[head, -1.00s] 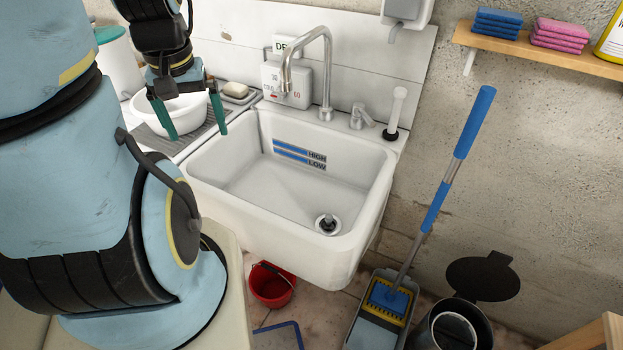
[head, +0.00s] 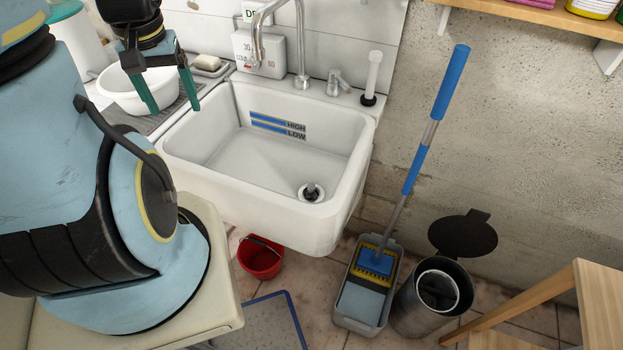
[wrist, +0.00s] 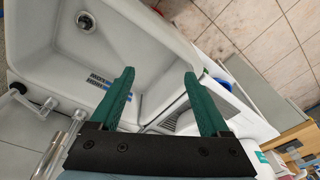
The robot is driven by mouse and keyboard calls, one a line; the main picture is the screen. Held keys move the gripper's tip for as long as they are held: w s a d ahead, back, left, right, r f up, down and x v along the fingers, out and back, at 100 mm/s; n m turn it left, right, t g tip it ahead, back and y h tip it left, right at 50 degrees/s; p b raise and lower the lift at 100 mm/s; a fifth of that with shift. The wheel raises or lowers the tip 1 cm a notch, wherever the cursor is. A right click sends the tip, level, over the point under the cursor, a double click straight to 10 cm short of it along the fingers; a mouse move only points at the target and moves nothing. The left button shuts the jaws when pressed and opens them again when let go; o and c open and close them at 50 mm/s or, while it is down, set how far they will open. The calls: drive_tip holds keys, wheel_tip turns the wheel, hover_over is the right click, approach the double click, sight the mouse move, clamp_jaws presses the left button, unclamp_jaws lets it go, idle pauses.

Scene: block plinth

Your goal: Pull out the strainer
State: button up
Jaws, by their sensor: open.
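The strainer (head: 311,190) sits in the drain hole at the right front of the white sink basin (head: 262,168). A dark knob stands up in its middle inside a pale metal ring. In the wrist view the strainer (wrist: 86,20) shows small near the top left. My gripper (head: 174,108) is open and empty, with its green fingers apart, above the counter at the sink's left side. In the wrist view my gripper (wrist: 157,82) points toward the sink's edge, well apart from the strainer.
A tall faucet (head: 300,45) and a white-handled plunger-like tool (head: 373,75) stand along the sink's back. A white bowl (head: 120,85) is beside my gripper. A red bucket (head: 260,258), mop (head: 425,140) and dark bin (head: 432,298) are on the floor. The basin is empty.

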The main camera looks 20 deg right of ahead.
drive_tip(key=w+d+f+m, duration=0.1)
drive_tip(key=d+f+m, duration=0.1)
drive_tip(key=w+d+f+m, duration=0.1)
drive_tip(key=d+f+m, duration=0.1)
drive_tip(key=m, duration=0.1)
drive_tip(key=w+d+f+m+y, duration=0.1)
drive_tip(key=d+f+m, duration=0.1)
drive_tip(key=d+m, duration=0.1)
drive_tip(key=shift+w+f+p, duration=0.15)
drive_tip(key=shift+w+p, duration=0.1)
drive_tip(key=shift+p, duration=0.15)
drive_tip(key=shift+c, duration=1.2)
drive_tip(key=m+g+h+p, duration=0.1)
drive_tip(key=m, duration=1.5)
approach(311, 185)
wheel_tip(311, 185, down, 10)
drive_tip(key=b, duration=0.5)
drive_tip(key=shift+w+f, duration=0.1)
drive_tip(key=shift+f, duration=0.1)
clamp_jaws()
